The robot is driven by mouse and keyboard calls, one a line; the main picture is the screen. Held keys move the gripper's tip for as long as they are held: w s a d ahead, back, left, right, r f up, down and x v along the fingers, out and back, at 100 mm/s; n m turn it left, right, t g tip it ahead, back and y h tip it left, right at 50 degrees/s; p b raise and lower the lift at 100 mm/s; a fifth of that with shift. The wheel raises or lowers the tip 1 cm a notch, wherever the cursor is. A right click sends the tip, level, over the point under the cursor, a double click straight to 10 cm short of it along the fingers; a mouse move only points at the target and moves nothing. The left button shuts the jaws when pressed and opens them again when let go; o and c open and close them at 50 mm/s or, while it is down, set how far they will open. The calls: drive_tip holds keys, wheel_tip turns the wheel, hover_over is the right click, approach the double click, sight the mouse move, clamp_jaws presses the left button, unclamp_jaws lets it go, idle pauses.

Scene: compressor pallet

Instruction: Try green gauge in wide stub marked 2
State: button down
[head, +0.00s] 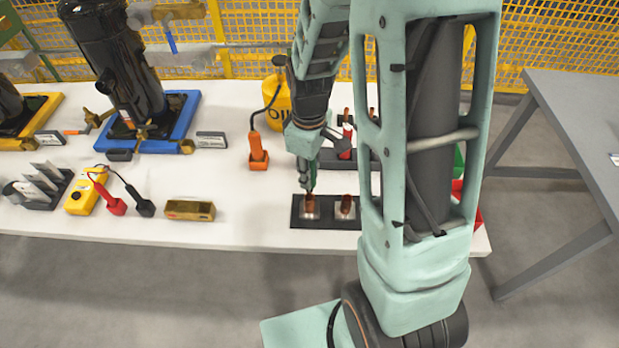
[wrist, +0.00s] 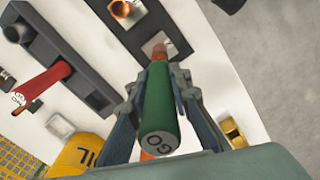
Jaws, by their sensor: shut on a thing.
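My gripper (wrist: 157,92) is shut on the green gauge (wrist: 158,122), a green cylinder with "GO" on its near end. In the head view my gripper (head: 309,172) is above the left of two copper stubs (head: 310,208) on a dark plate (head: 328,224). In the wrist view the gauge's far end lines up with this copper stub (wrist: 178,46) and overlaps it. I cannot tell whether it is inside. The other stub (head: 346,206) is empty; it also shows in the wrist view (wrist: 124,8). I cannot read the stub marks.
A dark rack (head: 368,158) with a red gauge (head: 346,140) stands behind the plate. A yellow oil can (head: 276,100) and an orange-handled tool (head: 257,147) are to the left.

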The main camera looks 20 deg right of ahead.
wheel_tip(320, 180, up, 4)
drive_tip(key=p, duration=0.3)
idle(0.4)
